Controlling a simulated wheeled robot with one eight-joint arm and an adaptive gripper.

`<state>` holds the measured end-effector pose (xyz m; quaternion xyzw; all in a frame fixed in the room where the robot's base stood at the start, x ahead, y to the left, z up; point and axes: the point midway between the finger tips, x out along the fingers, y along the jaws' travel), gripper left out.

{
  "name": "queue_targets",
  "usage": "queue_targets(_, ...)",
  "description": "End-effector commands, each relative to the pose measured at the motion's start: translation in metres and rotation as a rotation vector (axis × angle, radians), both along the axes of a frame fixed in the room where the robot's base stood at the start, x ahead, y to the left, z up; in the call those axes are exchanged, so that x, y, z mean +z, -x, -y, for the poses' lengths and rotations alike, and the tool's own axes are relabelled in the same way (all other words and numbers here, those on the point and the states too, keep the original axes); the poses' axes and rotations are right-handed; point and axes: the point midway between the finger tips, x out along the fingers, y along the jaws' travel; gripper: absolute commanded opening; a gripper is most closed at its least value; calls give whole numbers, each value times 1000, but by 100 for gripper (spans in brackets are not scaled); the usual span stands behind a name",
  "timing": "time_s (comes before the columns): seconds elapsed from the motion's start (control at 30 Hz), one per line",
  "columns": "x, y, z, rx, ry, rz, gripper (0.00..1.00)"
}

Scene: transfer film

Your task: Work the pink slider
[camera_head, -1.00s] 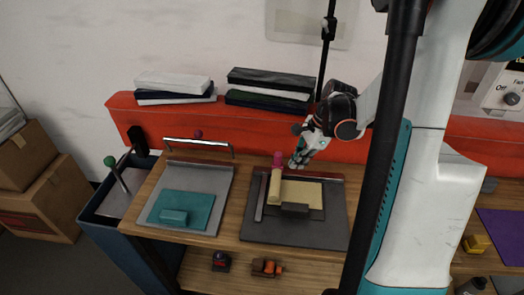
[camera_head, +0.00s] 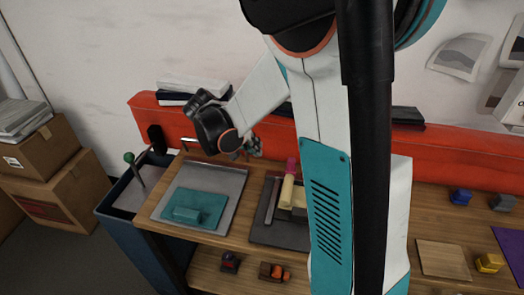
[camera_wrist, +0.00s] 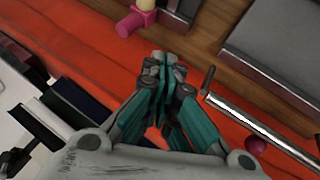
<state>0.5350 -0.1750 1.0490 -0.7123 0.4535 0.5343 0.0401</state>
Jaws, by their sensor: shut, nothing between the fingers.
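The pink knob (camera_head: 291,165) sits at the back end of a cream cylinder (camera_head: 287,190) on the dark grey right-hand tray (camera_head: 268,236). It is likely the pink slider. In the wrist view the pink knob (camera_wrist: 130,23) is at the top, left of my fingertips, with part of the cream cylinder above it. My gripper (camera_head: 250,149) is shut and empty, left of and behind the knob, apart from it. In the wrist view my gripper's fingertips (camera_wrist: 160,64) are together over the red strip. My arm hides much of the right-hand tray.
The grey left tray (camera_head: 231,183) holds a teal plate (camera_head: 211,205) with a block. A red rail (camera_head: 450,157) runs behind the wooden table (camera_head: 230,232).

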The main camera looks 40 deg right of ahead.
Motion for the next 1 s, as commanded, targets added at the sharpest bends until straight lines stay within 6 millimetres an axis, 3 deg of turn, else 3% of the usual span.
queue_targets(0.43, -72, -1, 53, -6, -2, 2, 0)
queue_targets(0.7, -70, 20, 79, -4, -2, 1, 0)
queue_targets(1.0, -68, 23, 84, -4, -2, 2, 0)
